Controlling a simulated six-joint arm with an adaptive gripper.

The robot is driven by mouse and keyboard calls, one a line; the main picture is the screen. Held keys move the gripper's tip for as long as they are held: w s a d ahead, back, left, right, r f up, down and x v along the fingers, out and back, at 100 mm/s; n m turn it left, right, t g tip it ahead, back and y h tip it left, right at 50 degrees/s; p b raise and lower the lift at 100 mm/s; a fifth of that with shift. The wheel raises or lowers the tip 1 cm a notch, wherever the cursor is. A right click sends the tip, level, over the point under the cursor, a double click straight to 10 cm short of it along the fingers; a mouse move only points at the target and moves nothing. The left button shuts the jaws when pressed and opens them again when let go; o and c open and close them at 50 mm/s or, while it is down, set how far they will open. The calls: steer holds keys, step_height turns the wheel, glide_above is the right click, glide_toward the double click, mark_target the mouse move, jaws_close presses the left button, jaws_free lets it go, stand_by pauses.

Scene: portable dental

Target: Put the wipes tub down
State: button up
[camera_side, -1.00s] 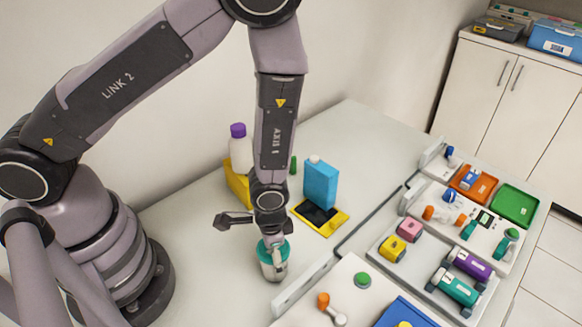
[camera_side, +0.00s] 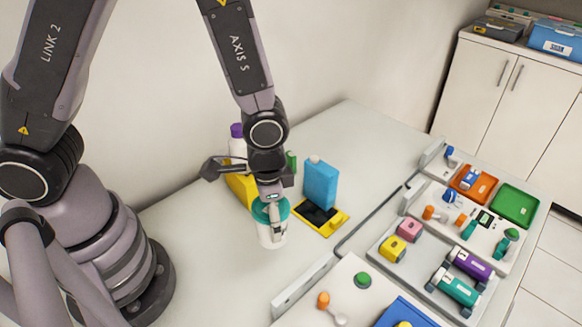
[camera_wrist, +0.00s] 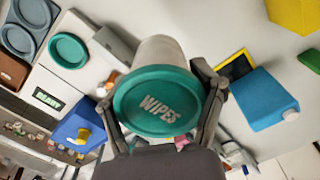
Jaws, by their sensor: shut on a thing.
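The wipes tub (camera_side: 272,236) is white with a teal lid. In the wrist view its lid (camera_wrist: 160,102) faces the camera and reads WIPES. My gripper (camera_side: 270,208) is shut on the tub near its lid, with one finger on each side in the wrist view (camera_wrist: 163,100). The tub looks close to upright, over the bare counter left of the long rail. Its base seems raised off the counter, but the height of the gap is hard to tell.
A blue carton (camera_side: 321,184) stands by a yellow-framed black pad (camera_side: 335,227) just right of the tub. A yellow box (camera_side: 240,187) and a purple-capped bottle (camera_side: 237,146) stand behind my gripper. Trays (camera_side: 515,204) fill the right side. The counter (camera_side: 215,270) in front is clear.

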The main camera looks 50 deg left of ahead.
steer(key=r, duration=0.4)
steer(key=w+r, duration=0.1)
steer(key=r, duration=0.1)
steer(key=shift+a+r, duration=0.15)
steer(key=shift+r, duration=0.25)
steer(key=w+a+n, duration=0.8)
steer(key=w+a, duration=1.1)
steer(key=a, duration=0.1)
steer(key=w+f, duration=0.4)
steer(key=w+a+f, duration=0.1)
steer(key=w+f, duration=0.8)
steer(key=f, duration=0.1)
steer(key=shift+w+a+f, duration=0.15)
steer(key=shift+a+f, duration=0.05)
steer(key=shift+a, duration=0.05)
steer(key=shift+w+f, duration=0.25)
steer(key=shift+f, duration=0.05)
steer(key=shift+w+f, duration=0.1)
steer(key=shift+f, duration=1.45)
steer(key=shift+f, duration=0.15)
